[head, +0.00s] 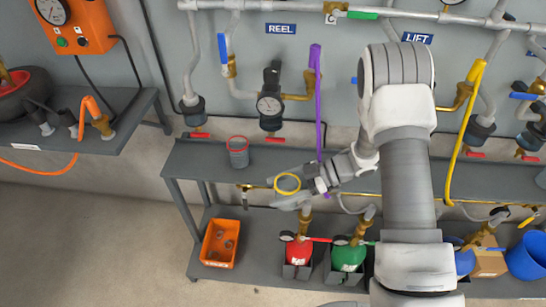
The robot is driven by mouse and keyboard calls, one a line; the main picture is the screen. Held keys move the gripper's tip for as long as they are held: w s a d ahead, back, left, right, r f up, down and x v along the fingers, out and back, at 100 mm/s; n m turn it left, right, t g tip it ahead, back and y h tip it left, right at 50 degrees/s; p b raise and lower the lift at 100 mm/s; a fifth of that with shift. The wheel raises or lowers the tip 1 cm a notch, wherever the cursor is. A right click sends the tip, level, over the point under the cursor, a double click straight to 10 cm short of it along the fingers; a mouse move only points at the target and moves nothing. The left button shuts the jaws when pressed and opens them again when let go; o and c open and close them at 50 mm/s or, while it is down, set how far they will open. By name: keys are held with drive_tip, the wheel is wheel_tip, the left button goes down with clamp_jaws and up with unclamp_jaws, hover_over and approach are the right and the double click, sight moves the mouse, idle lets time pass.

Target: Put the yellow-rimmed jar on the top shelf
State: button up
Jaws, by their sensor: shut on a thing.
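The yellow-rimmed jar (287,185) is held up in front of the grey rack, its round mouth facing my camera. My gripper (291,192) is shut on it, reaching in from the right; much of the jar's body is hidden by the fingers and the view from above. The grey top shelf (205,160) runs along the wall behind the jar. In the picture the jar overlaps the shelf's front edge. I cannot tell its exact height relative to the shelf.
A red-rimmed jar (238,152) stands on the top shelf to the left. The lower shelf holds an orange bin (220,243), a red cylinder (298,252), a green cylinder (347,258) and a blue bucket (527,256). A purple strap (318,110) hangs to the shelf. The shelf's left end looks clear.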

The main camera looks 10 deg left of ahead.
drive_tip(key=shift+s+d+f+n+g+h, duration=0.3)
drive_tip(key=shift+d+f+n+g, duration=0.1)
drive_tip(key=shift+f+n+g, duration=0.15)
drive_tip(key=w+a+b, duration=0.1)
drive_tip(key=w+a, duration=0.1)
drive_tip(key=w, duration=0.2)
drive_tip(key=w+a+b, duration=0.1)
drive_tip(key=w+a, duration=0.1)
drive_tip(key=w, duration=0.2)
drive_tip(key=w+a+b, duration=0.1)
drive_tip(key=w+a, duration=0.1)
drive_tip(key=w, duration=0.2)
drive_tip(key=shift+w+b, duration=0.3)
drive_tip(key=shift+b, duration=0.05)
drive_tip(key=shift+w+a+f+b, duration=0.2)
drive_tip(key=shift+w+a+b, duration=0.1)
drive_tip(key=shift+w, duration=0.25)
drive_tip(key=shift+w+a+f+b, duration=0.15)
drive_tip(key=shift+w+a+b, duration=0.15)
drive_tip(key=shift+w, duration=0.2)
drive_tip(key=shift+w+a+f+b, duration=0.2)
drive_tip(key=shift+w+b, duration=0.15)
drive_tip(key=shift+w, duration=0.2)
drive_tip(key=shift+f, duration=0.1)
drive_tip(key=shift+f, duration=0.1)
